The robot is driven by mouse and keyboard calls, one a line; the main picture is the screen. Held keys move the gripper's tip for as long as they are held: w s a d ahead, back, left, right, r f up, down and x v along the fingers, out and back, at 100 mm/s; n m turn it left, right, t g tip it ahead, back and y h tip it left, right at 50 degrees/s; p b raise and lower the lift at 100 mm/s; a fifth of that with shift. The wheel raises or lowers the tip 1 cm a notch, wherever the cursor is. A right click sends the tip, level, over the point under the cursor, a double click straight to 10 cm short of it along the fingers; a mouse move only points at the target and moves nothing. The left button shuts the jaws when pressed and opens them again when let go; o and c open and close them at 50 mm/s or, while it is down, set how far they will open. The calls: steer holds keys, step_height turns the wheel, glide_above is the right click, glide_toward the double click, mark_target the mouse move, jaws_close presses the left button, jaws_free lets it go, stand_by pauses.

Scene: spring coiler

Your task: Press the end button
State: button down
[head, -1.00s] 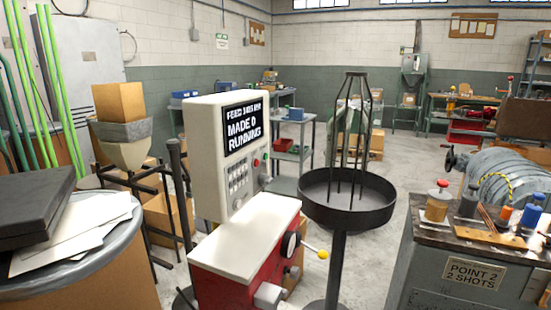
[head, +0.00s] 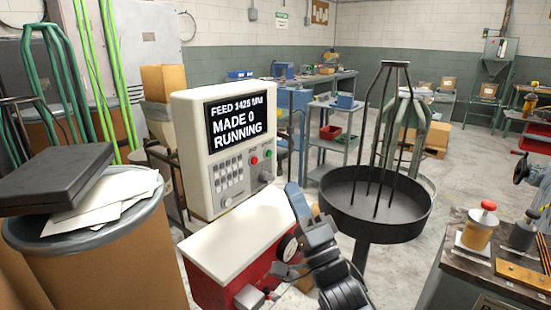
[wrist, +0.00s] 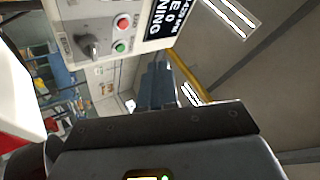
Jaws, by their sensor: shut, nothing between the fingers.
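The pale control box (head: 178,150) of the coiler stands on a red and white base (head: 245,235). Its dark screen (head: 238,122) reads MADE 0 and RUNNING below a feed figure. Right of the keypad (head: 229,177) are a red button (head: 254,160), a green button (head: 267,153) and a dark knob (head: 265,177). No label naming an end button is legible. My gripper (head: 291,187) is shut and empty, pointing up, in front and to the right of these buttons, apart from them. In the wrist view the gripper (wrist: 158,72) shows below the screen edge; the red button (wrist: 123,22) and green button (wrist: 120,47) are to its left.
A black round pan on a post (head: 375,228) with upright rods stands close to the right of my arm. A drum (head: 100,260) with papers and a black case is at left. A workbench (head: 500,265) is at right. Shelving (head: 335,145) stands behind.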

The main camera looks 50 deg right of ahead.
mark_target(255, 161)
steer(key=d+r, duration=0.2)
steer(key=d, duration=0.1)
steer(key=shift+w+m+t, duration=0.1)
steer(key=shift+m+t, duration=0.2)
steer(key=shift+m, duration=0.1)
steer(key=shift+w+f, duration=0.1)
steer(key=w+b, duration=0.5)
steer(key=w, duration=0.3)
steer(key=shift+w+a, duration=0.15)
steer(key=shift+w, duration=0.2)
steer(key=shift+w, duration=0.1)
stand_by(1.6)
steer(key=shift+w+b, duration=0.3)
steer(key=shift+b, duration=0.1)
